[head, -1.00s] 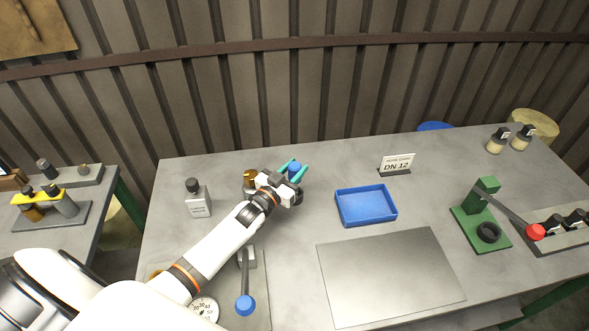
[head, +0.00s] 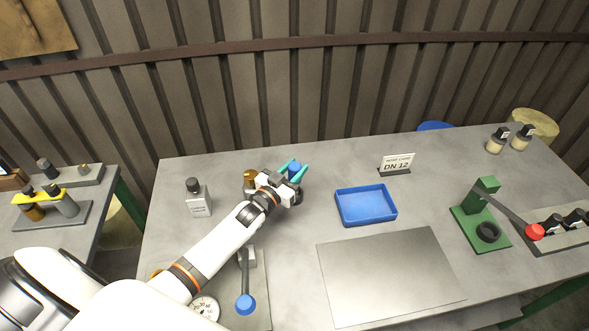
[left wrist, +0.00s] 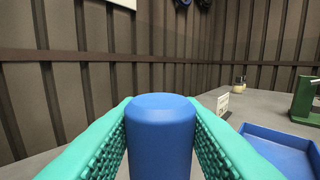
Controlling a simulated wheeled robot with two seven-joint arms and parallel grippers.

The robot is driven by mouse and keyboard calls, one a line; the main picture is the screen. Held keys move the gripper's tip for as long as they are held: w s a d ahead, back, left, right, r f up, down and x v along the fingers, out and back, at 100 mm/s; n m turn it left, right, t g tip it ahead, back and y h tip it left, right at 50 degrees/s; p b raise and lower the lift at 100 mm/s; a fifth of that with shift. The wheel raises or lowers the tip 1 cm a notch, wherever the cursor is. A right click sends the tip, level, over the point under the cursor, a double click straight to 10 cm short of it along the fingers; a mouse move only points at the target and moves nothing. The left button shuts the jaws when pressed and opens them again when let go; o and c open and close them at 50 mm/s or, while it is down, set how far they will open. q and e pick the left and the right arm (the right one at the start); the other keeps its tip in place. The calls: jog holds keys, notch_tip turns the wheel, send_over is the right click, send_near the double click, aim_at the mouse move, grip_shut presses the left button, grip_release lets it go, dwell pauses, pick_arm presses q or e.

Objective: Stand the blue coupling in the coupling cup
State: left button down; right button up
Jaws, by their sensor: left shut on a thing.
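My left gripper (head: 294,172) has teal fingers and is shut on the blue coupling (head: 295,168). In the left wrist view the blue coupling (left wrist: 160,140) stands upright between the two teal fingers (left wrist: 160,128), which touch it on both sides. The coupling is over the back part of the grey table. The gripper body hides what is under it, and I cannot tell whether its lower end is in the coupling cup. A brass-coloured piece (head: 250,177) stands just left of the gripper. The right gripper is in neither view.
A blue tray (head: 366,220) and a metal plate (head: 390,277) lie right of the gripper. A label card (head: 397,163) stands behind the tray. A green lever press (head: 482,228) is farther right. A labelled bottle (head: 198,198) and a blue-knobbed lever (head: 245,304) are near my left arm.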

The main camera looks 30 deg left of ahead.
pick_arm(q)
jog(key=shift+f+b, duration=0.95)
jog(key=shift+f, duration=0.1)
